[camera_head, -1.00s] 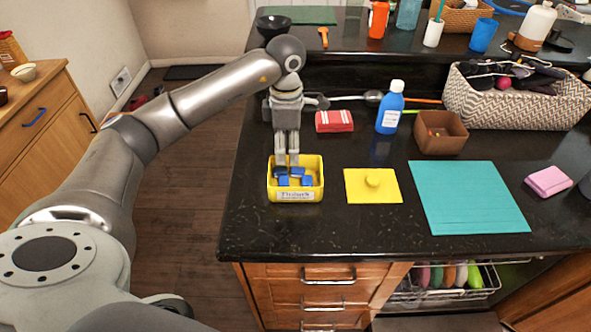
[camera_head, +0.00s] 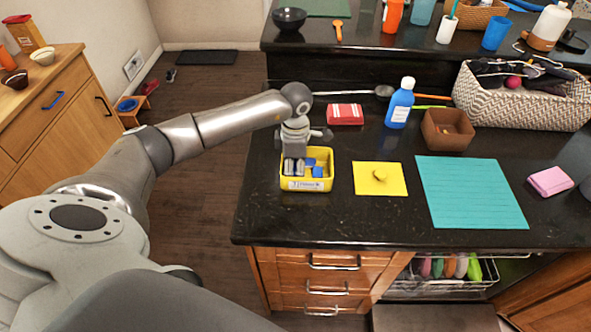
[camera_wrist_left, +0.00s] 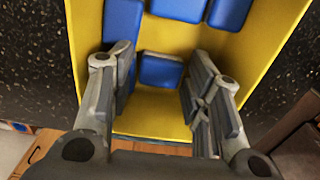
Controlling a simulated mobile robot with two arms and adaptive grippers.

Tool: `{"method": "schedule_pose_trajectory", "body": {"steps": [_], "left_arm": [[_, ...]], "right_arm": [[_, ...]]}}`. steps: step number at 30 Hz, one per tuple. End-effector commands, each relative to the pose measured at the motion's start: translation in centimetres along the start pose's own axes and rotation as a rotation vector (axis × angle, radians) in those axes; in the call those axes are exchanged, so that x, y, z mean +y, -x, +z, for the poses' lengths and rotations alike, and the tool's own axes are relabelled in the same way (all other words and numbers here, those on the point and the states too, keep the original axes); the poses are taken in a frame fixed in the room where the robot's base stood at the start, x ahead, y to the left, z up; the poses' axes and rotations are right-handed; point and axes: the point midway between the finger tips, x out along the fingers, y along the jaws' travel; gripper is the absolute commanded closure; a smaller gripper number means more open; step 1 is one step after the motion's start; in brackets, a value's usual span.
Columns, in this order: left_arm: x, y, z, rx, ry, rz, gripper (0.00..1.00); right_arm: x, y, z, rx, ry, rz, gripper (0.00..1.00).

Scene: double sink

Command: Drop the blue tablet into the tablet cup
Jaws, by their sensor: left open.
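Several blue tablets (camera_head: 317,172) lie in the yellow box (camera_head: 325,184), which has a white label on its front. My left gripper (camera_head: 294,168) points down into the left part of this box, with its fingers inside. In the left wrist view the gripper (camera_wrist_left: 155,78) is open. A blue tablet (camera_wrist_left: 160,72) lies between its fingers, with a gap to the right finger. Another tablet is partly hidden behind the left finger. I cannot tell which container is the tablet cup; a blue cup (camera_head: 496,33) stands on the back ledge. My right gripper is not in view.
A yellow lid with a knob (camera_head: 395,180) lies right of the box, beside a teal mat (camera_head: 470,195). Behind are a red-and-white block (camera_head: 345,114), a blue bottle (camera_head: 399,105), a brown bowl (camera_head: 447,130) and a woven basket (camera_head: 480,107).

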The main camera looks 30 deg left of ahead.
Motion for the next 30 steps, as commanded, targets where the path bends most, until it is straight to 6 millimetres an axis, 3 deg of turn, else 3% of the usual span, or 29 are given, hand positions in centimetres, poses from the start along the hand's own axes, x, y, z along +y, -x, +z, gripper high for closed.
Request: {"method": "schedule_pose_trajectory", "body": {"steps": [3, 9, 23, 30], "left_arm": [[0.0, 0.0, 0.0, 0.0, 0.0, 0.0, 0.55], [0.0, 0.0, 0.0, 0.0, 0.0, 0.0, 0.79], [0.1, 0.5, 0.1, -0.001, 0.0, 0.002, 0.79], [0.1, 2.8, 0.1, -0.003, -0.001, 0.005, 0.79]], "right_arm": [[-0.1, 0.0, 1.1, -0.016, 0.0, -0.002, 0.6], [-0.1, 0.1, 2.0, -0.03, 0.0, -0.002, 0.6], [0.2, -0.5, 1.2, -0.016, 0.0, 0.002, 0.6], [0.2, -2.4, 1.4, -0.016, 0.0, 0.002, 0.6]]}}
